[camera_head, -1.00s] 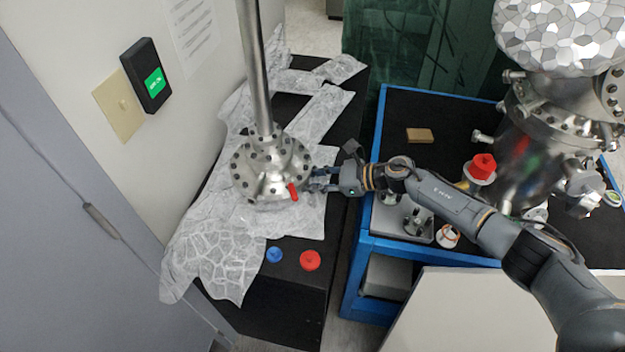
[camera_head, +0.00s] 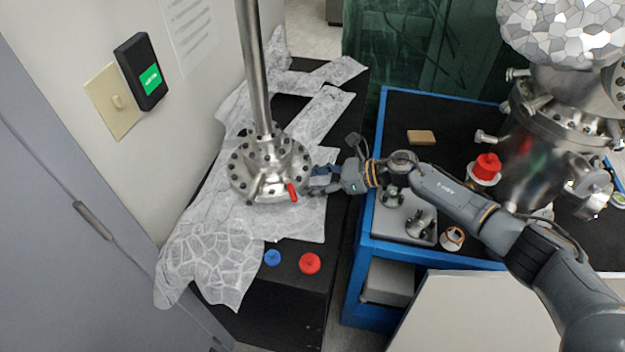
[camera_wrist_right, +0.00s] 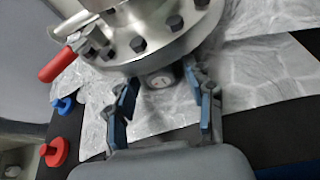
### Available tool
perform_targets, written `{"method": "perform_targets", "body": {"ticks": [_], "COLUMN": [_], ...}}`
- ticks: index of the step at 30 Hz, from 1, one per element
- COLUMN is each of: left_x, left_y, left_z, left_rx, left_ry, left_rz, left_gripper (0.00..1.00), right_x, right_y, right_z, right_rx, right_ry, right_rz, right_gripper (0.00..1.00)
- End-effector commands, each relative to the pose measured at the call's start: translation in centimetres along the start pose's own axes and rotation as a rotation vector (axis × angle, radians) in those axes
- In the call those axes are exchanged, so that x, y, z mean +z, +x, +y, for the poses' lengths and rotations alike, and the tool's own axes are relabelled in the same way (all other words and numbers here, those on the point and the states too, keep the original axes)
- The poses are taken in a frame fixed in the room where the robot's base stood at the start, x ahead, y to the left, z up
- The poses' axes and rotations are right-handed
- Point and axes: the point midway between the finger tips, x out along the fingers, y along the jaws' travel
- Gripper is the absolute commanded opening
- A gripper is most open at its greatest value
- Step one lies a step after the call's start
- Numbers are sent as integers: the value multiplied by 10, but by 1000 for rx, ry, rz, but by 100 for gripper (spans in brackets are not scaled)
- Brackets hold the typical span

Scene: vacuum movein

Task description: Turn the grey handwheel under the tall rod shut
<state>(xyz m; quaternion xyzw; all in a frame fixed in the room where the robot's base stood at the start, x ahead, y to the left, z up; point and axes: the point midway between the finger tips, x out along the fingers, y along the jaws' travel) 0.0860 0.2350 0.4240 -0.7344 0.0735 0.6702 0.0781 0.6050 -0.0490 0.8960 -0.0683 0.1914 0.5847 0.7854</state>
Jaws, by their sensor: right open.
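The tall steel rod (camera_head: 256,80) rises from a round bolted steel flange (camera_head: 268,165) on the sheet-covered black bench. In the right wrist view, a small grey part (camera_wrist_right: 158,82), which looks like the handwheel, sticks out under the flange (camera_wrist_right: 155,50). My right gripper (camera_head: 318,180) is at the right side of the flange base. In the right wrist view, its blue-padded fingers (camera_wrist_right: 160,98) are open, one on each side of the grey part. I cannot tell whether either finger touches it. My left gripper is not in view.
A red lever (camera_head: 292,192) juts from the flange's front. A blue cap (camera_head: 272,257) and a red cap (camera_head: 309,263) lie on the bench front. A blue-framed cart (camera_head: 366,235) stands on the right under my arm. The wall is close on the left.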

Motion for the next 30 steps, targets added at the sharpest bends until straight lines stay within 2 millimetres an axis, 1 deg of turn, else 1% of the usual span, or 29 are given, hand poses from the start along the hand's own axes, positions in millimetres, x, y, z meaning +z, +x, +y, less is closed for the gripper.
{"method": "perform_targets", "body": {"ticks": [2,5,8,12,18,21,24,30], "left_x": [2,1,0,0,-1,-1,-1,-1], "left_y": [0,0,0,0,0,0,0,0], "left_z": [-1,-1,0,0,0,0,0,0], "left_rx": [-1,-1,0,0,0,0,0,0], "left_ry": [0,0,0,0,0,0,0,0], "left_rz": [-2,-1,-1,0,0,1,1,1], "left_gripper": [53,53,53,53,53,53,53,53], "right_x": [0,-1,-1,-1,-1,-1,0,0], "right_y": [-4,-15,-35,-66,-102,-112,-118,-120], "right_z": [-1,-1,-1,-1,0,0,0,0], "right_rx": [-1,-2,-3,-3,-2,0,0,0], "right_ry": [0,0,0,1,2,2,1,0], "right_rz": [0,1,2,2,1,1,0,0], "right_gripper": [53,53,53,53,53,53,53,53]}}
